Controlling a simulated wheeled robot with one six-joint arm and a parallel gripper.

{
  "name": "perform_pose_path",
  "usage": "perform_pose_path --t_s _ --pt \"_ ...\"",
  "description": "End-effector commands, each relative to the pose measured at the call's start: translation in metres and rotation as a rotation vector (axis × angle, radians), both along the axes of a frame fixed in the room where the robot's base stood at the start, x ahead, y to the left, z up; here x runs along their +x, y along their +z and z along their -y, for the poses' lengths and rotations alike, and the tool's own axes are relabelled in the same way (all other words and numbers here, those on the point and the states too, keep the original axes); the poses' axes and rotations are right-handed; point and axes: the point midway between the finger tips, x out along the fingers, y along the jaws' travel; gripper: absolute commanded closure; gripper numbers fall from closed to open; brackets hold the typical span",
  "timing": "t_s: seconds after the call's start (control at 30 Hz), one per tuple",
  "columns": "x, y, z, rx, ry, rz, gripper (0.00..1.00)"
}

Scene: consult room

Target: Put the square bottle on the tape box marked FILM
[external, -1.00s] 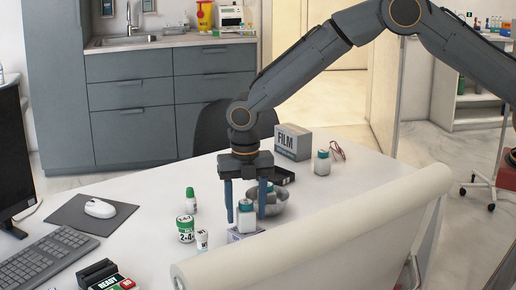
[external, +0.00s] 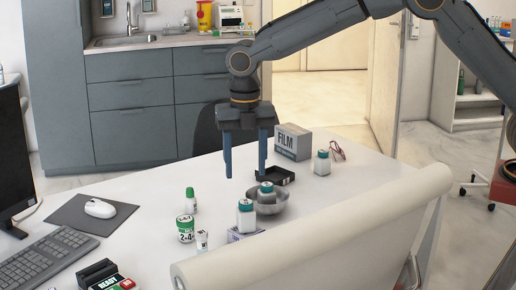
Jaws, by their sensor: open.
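The grey box marked FILM (external: 287,143) stands at the back of the white desk. Three similar pale bottles with teal caps are in view. One bottle (external: 246,217) stands upright on or against a small pale box (external: 236,236) near the front, whose marking I cannot read. Another bottle (external: 267,195) is in a grey metal bowl (external: 280,205). The third bottle (external: 322,164) stands right of the FILM box. I cannot tell for certain which is square. My gripper (external: 246,174) points down, open and empty, above the front bottle and bowl.
A black open tray (external: 274,175) lies behind the bowl. A green-capped bottle (external: 191,200), a white-and-green jar (external: 185,229) and a small white bottle (external: 202,241) stand to the left. A paper-covered backrest (external: 320,235) blocks the front right.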

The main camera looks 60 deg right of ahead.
Motion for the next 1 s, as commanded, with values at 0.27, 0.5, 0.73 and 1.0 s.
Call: perform_pose_path --t_s 0.27,0.5,0.73,1.0 --pt "-0.017 0.001 0.032 0.001 -0.210 0.004 0.48" --pt "-0.090 -0.007 0.120 0.014 -0.885 0.018 0.48" --pt "-0.188 -0.023 0.192 0.037 -1.576 0.030 0.48" --pt "-0.292 -0.045 0.237 0.065 -2.196 0.032 0.48"
